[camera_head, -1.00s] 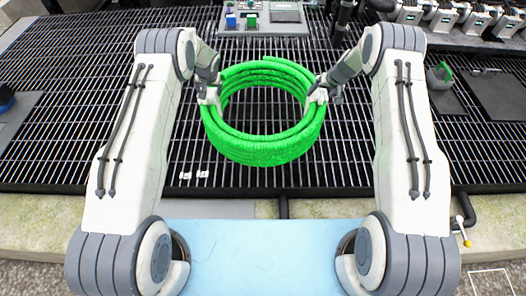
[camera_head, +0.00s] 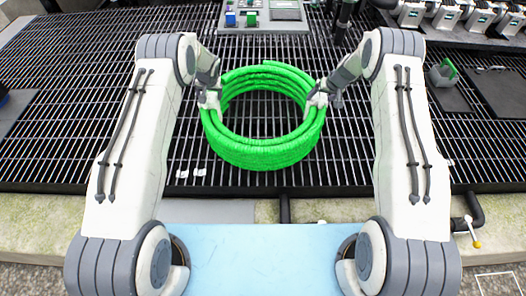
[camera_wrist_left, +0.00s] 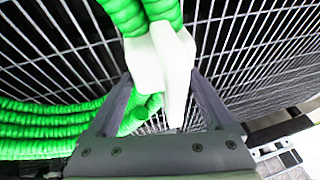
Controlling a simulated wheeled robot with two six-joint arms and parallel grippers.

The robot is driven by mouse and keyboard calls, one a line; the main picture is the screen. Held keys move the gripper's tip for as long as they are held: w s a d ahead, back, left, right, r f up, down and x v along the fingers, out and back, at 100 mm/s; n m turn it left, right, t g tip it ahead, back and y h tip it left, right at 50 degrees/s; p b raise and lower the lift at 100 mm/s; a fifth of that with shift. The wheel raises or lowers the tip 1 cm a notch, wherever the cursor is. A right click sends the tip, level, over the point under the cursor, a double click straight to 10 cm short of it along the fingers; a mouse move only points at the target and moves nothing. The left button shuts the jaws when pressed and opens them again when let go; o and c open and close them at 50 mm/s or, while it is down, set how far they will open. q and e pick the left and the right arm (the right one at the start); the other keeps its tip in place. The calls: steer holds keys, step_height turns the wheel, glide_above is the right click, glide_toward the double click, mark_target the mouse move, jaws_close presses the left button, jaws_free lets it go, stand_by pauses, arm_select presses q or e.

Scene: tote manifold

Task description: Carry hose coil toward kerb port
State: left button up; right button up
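The green hose coil (camera_head: 262,154) is a thick stacked ring, held level above the dark grating in front of me. My left gripper (camera_head: 209,98) is at its left side and my right gripper (camera_head: 318,97) at its right side. In the left wrist view, a white band or grip on the coil (camera_wrist_left: 160,60) lies between the fingers of my left gripper (camera_wrist_left: 165,105), which appear closed around it. Green loops also show at the left there (camera_wrist_left: 45,132). My right fingertips are small and partly hidden against the coil. I cannot identify the kerb port with certainty.
The slatted grating (camera_head: 80,130) spans the area, edged in front by a mossy kerb (camera_head: 40,212). A dark pipe with a yellow-tipped lever (camera_head: 473,228) stands at the right. A grey panel with coloured blocks (camera_head: 262,15) and a row of metal units (camera_head: 450,15) lie behind.

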arm_select(q)
steer(key=shift+o, duration=0.9)
arm_select(e)
steer(key=shift+o, duration=0.9)
steer(key=shift+r, duration=0.1)
arm_select(q)
steer(key=v, duration=1.2)
arm_select(e)
steer(key=v, duration=1.2)
steer(key=x, duration=1.2)
steer(key=shift+f, duration=0.3)
arm_select(q)
steer(key=x, duration=0.4)
steer(key=shift+w+f, duration=0.1)
steer(key=shift+f, duration=0.05)
arm_select(e)
steer(key=shift+r, duration=0.25)
arm_select(q)
steer(key=shift+x, duration=0.8)
